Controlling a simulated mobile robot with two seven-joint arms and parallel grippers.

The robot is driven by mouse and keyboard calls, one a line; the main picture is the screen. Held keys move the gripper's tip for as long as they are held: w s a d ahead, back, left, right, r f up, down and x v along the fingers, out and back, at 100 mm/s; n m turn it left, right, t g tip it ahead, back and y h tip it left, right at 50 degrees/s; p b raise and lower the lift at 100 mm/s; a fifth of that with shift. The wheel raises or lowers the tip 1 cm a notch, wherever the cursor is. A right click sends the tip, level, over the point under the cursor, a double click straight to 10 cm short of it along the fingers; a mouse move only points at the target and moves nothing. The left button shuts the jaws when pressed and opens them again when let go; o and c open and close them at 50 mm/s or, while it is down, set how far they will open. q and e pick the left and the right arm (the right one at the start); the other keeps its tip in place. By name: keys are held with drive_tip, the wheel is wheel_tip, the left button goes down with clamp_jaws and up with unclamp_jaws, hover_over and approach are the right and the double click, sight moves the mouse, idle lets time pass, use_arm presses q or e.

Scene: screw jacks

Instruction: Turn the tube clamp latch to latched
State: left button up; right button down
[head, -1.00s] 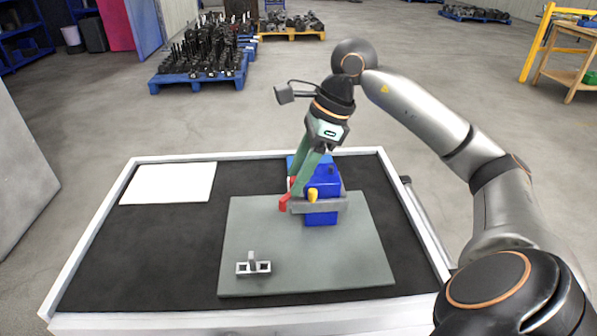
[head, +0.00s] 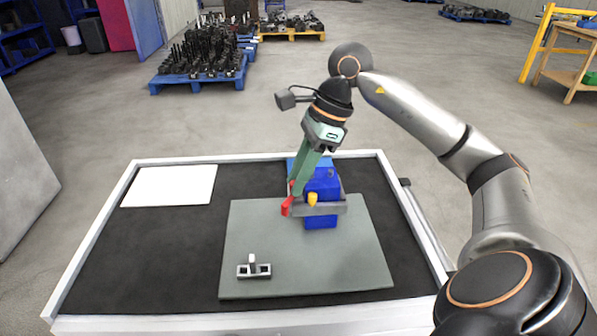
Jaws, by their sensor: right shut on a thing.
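The tube clamp is a blue block (head: 321,217) with a grey bar (head: 329,209) across its front and a small yellow knob (head: 312,199). It stands on the grey plate (head: 360,260). A red latch handle (head: 286,208) is at the block's left side. My right gripper (head: 293,193) comes down from above with green fingers and is shut on the red latch handle. The fingers partly hide the handle, so its exact angle is hard to tell. My left gripper is out of view.
A small grey bracket with a post (head: 254,269) sits on the plate at front left. A white sheet (head: 170,186) lies at the back left of the black table, which has a raised white rim (head: 90,232). The table's left middle is clear.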

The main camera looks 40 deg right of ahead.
drive_tip(key=shift+r+n, duration=0.1)
drive_tip(key=shift+n, duration=0.4)
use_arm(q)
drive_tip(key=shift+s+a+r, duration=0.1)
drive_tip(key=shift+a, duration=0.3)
use_arm(e)
drive_tip(key=c, duration=0.7)
unclamp_jaws()
use_arm(q)
drive_tip(key=p, duration=0.1)
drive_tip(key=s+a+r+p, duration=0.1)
drive_tip(key=p, duration=0.1)
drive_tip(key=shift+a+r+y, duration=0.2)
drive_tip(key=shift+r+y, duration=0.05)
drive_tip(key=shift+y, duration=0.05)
use_arm(e)
drive_tip(key=v, duration=1.2)
drive_tip(key=shift+w+d+r, duration=0.15)
drive_tip(key=shift+w+d, duration=0.05)
drive_tip(key=shift+d, duration=0.05)
